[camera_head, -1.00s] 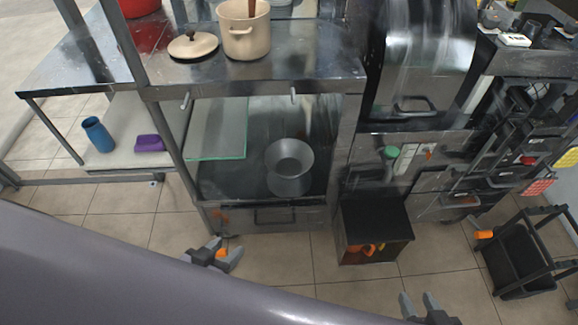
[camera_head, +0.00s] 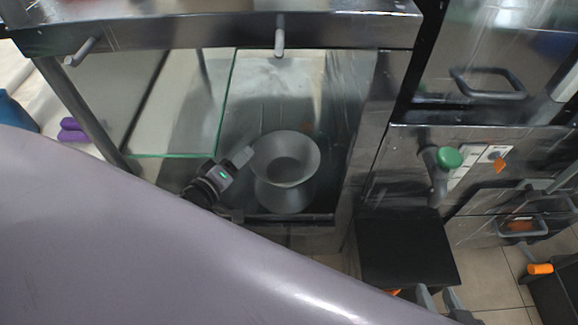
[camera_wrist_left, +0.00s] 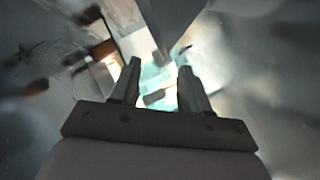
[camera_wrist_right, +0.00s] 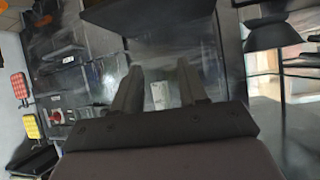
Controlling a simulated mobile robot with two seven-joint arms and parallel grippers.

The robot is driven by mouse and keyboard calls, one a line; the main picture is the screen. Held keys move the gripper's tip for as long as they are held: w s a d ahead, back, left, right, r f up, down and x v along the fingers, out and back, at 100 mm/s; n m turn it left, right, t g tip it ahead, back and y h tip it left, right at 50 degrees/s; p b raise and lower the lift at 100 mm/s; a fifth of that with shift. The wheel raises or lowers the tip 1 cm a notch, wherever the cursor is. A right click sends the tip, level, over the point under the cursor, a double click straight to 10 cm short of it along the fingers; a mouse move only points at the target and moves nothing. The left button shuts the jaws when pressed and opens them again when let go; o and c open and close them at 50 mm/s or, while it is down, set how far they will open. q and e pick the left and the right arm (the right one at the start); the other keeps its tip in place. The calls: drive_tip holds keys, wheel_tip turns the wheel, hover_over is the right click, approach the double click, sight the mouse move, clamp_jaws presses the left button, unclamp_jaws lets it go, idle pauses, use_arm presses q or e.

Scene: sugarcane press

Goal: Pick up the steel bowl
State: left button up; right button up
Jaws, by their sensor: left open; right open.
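The steel bowl (camera_head: 287,162) is grey with a flared rim. It sits on the shiny lower shelf of the metal counter, with what looks like its reflection below it. My left gripper (camera_head: 243,158) is at the bowl's left rim, with its open fingers very close to it; I cannot tell whether they touch. In the left wrist view the open fingers (camera_wrist_left: 160,68) point at a grey wedge that may be the bowl's wall. My right gripper (camera_head: 438,299) is low at the right, partly cut off by the frame. Its open, empty fingers show in the right wrist view (camera_wrist_right: 158,84).
A glass pane (camera_head: 185,130) stands left of the bowl. The counter's front edge (camera_head: 200,30) with its handles hangs above. A black box (camera_head: 405,235) stands on the floor to the right, below a green knob (camera_head: 448,158). My own grey body covers the lower left.

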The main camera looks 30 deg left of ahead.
sight(256, 149)
use_arm(q)
drive_tip(key=shift+x, duration=0.75)
drive_tip(key=b+x, duration=0.1)
drive_tip(key=x, duration=0.1)
drive_tip(key=f+b+x, duration=0.1)
drive_tip(key=x, duration=0.1)
drive_tip(key=shift+w+d+f, duration=0.1)
drive_tip(key=shift+w, duration=0.05)
drive_tip(key=shift+w+b, duration=0.3)
drive_tip(key=shift+w, duration=0.1)
clamp_jaws()
use_arm(e)
drive_tip(key=shift+w+a+r+n+t+y, duration=0.15)
drive_tip(key=shift+w+a+r+y, duration=0.1)
drive_tip(key=shift+a, duration=0.2)
drive_tip(key=shift+w+a+r+n+t+y, duration=0.1)
drive_tip(key=shift+a+r+n+t+y, duration=0.1)
drive_tip(key=shift+a, duration=0.25)
